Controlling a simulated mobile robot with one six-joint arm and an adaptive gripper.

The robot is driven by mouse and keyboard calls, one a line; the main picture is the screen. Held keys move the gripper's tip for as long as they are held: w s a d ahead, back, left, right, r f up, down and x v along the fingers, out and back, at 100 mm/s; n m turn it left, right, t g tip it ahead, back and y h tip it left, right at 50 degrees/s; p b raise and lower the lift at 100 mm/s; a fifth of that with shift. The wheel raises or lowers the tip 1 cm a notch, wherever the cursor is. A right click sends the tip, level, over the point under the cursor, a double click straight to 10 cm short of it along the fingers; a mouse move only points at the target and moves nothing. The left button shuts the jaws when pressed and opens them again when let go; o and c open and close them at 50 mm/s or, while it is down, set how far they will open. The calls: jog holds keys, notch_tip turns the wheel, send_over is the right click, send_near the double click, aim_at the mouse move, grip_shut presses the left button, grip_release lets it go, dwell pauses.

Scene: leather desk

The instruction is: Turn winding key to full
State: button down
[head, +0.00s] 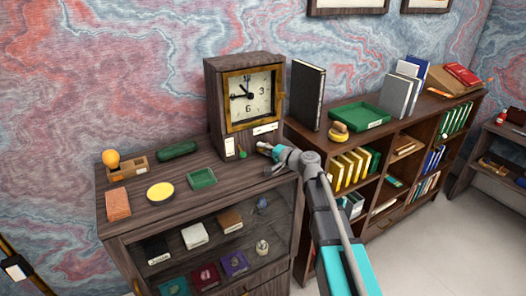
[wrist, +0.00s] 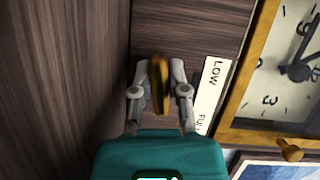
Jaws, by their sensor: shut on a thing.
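The wooden mantel clock (head: 215,100) stands upright on the cabinet top, its brass-framed dial (head: 251,96) facing out. In the wrist view the dial (wrist: 290,75) shows sideways at the right. A white label (wrist: 209,92) reading LOW, with FULL partly hidden, lies beside the key. The brass winding key (wrist: 160,80) is between my fingers, its long side running nearly up and down in the wrist view. My gripper (wrist: 158,85) is shut on it, below the dial. In the head view my gripper (head: 264,148) is at the clock's lower front and hides the key.
A brass knob (wrist: 290,150) sticks out of the dial frame. Green trays, a yellow disc (head: 160,191) and an orange ball (head: 111,158) lie left on the cabinet top (head: 150,213). A black book (head: 306,94) stands right of the clock. The floor at right is clear.

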dwell(0.4)
jog(key=c, duration=0.6)
grip_release()
jog(key=shift+c, duration=0.2)
